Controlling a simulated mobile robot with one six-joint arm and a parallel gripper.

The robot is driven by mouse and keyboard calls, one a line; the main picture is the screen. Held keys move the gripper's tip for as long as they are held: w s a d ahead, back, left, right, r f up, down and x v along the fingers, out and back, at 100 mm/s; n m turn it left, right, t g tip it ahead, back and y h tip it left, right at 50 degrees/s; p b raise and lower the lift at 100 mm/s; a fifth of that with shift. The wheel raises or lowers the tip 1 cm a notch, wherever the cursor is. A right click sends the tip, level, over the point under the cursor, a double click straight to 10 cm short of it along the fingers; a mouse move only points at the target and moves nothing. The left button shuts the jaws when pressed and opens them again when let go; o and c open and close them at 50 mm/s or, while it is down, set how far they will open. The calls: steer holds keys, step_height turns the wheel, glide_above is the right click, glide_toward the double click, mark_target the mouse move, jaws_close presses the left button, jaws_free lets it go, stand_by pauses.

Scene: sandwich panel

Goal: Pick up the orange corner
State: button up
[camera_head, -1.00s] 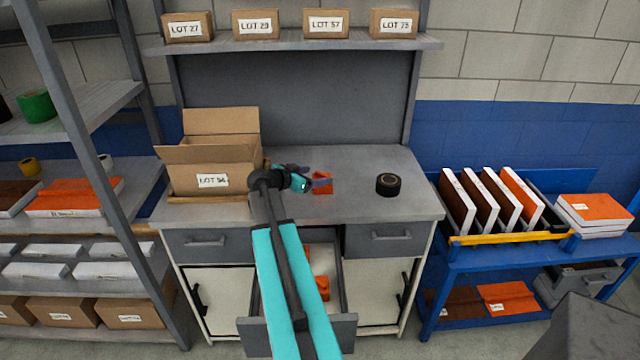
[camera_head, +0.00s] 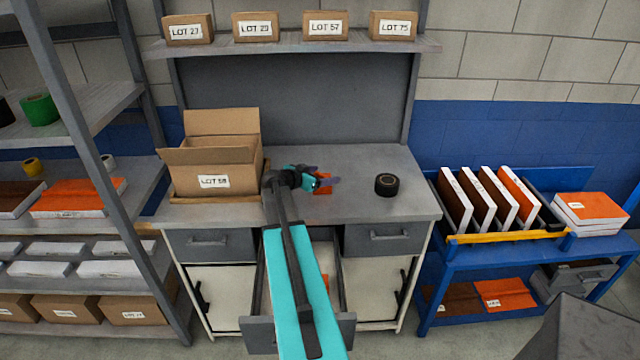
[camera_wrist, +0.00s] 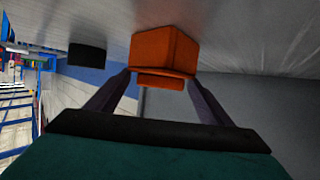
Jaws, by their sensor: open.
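The orange corner (camera_head: 323,188) lies on the grey workbench top, left of the black tape roll. My gripper (camera_head: 328,181) is right at it and partly hides it in the head view. In the wrist view the orange corner (camera_wrist: 163,55) sits just ahead of and between the tips of my gripper (camera_wrist: 165,82). The two fingers are spread apart, one to each side of its near edge. I cannot tell whether either finger touches it.
The black tape roll (camera_head: 387,185) stands on the bench to the right. An open cardboard box (camera_head: 212,168) stands at the left. A drawer (camera_head: 258,334) is pulled out below my arm. The bench between tape and right edge is clear.

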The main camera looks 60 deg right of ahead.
steer(key=c, duration=1.2)
steer(key=shift+o, duration=0.2)
steer(key=shift+r, duration=0.1)
steer(key=shift+r+b, duration=1.1)
steer(key=shift+r, duration=0.3)
steer(key=s+a+r+b, duration=0.1)
steer(key=a+b, duration=0.4)
steer(key=a, duration=1.1)
steer(key=shift+s+r+b, duration=0.25)
steer(key=shift+r+b, duration=0.15)
steer(key=shift+r, duration=0.1)
